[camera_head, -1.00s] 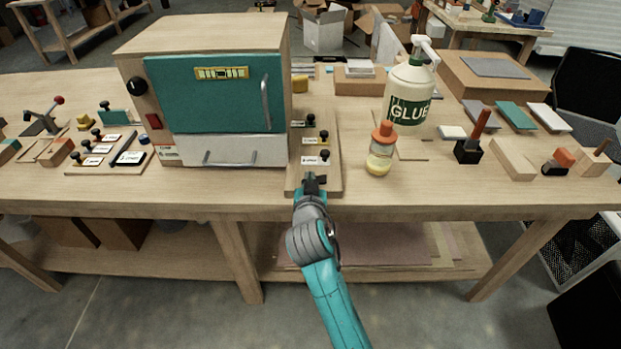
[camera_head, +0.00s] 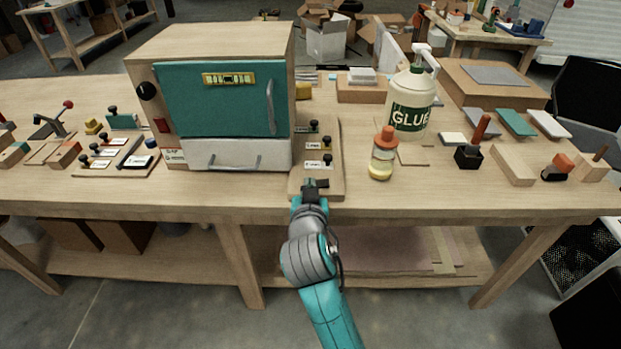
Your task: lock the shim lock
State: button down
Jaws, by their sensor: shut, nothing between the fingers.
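I cannot tell which piece is the shim lock; the small labels are too small to read. A wooden board (camera_head: 334,184) to the right of the teal-doored cabinet carries a column of white-labelled pieces with black knobs: a far knob (camera_head: 314,126), a middle knob (camera_head: 326,142) and a near knob (camera_head: 327,160). My gripper (camera_head: 315,183) is over the near end of this board, just in front of the near knob and slightly left of it. It is shut and empty, and seems apart from the knob. My gripper hides part of the board's near end.
The cabinet (camera_head: 222,100) stands close on the board's left. An orange-capped bottle (camera_head: 382,157) and a glue bottle (camera_head: 410,103) stand on its right. More labelled, black-knobbed pieces (camera_head: 100,150) lie at the left. The table's front edge is just below my gripper.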

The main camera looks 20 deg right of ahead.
jog(key=shift+v, duration=1.45)
jog(key=s+d+f+n+y, duration=0.2)
jog(key=s+f+n+y, duration=0.25)
jog(key=s+f, duration=1.4)
jog(key=d+f+v, duration=0.1)
jog(key=v, duration=1.2)
jog(key=f+v, duration=0.1)
jog(key=v, duration=1.3)
jog(key=shift+s+d+f, duration=0.35)
jog(key=shift+s, duration=0.1)
